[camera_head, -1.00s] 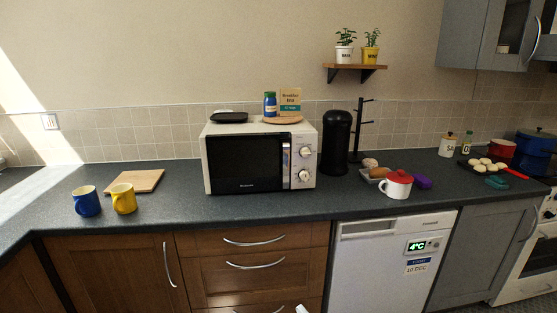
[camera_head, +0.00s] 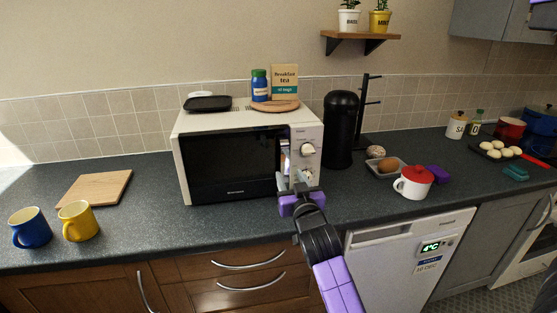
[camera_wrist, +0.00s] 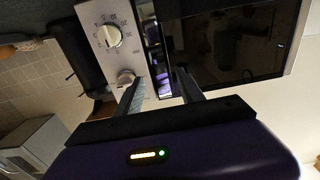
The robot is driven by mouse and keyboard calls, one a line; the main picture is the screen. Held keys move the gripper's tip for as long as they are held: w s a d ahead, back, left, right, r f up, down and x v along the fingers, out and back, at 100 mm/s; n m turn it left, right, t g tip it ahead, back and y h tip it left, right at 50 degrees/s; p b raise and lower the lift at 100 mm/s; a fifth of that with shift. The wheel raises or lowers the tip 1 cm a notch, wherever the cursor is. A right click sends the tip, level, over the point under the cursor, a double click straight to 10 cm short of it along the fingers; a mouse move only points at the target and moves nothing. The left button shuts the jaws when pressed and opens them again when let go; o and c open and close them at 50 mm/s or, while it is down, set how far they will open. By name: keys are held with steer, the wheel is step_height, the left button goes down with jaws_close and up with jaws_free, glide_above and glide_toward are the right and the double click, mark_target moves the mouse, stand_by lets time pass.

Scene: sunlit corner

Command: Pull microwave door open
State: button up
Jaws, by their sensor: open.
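The white microwave (camera_head: 200,121) stands on the dark counter with its black-windowed door (camera_head: 230,166) shut. Its vertical handle (camera_head: 283,160) runs along the door's right edge, beside the control panel with two knobs. The handle also shows in the wrist view (camera_wrist: 151,45), where the picture is turned over. My gripper (camera_head: 295,183) is at the lower part of the handle, in front of the door edge. In the wrist view my gripper (camera_wrist: 160,88) is open, one finger on each side of the handle line. I cannot tell whether the fingers touch it.
On top of the microwave are a black dish (camera_head: 208,103), a blue jar (camera_head: 260,85) and a tea box (camera_head: 284,82). A black canister (camera_head: 340,130) stands close on its right. A cutting board (camera_head: 95,188), a yellow mug (camera_head: 77,221) and a blue mug (camera_head: 30,228) are at left.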

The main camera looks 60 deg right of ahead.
mark_target(285, 166)
steer(key=p+x, duration=0.1)
steer(key=x, duration=0.6)
steer(key=shift+w+d+f+p, duration=0.1)
steer(key=shift+d+f+p, duration=0.15)
steer(key=shift+p, duration=0.15)
jaws_close()
stand_by(1.2)
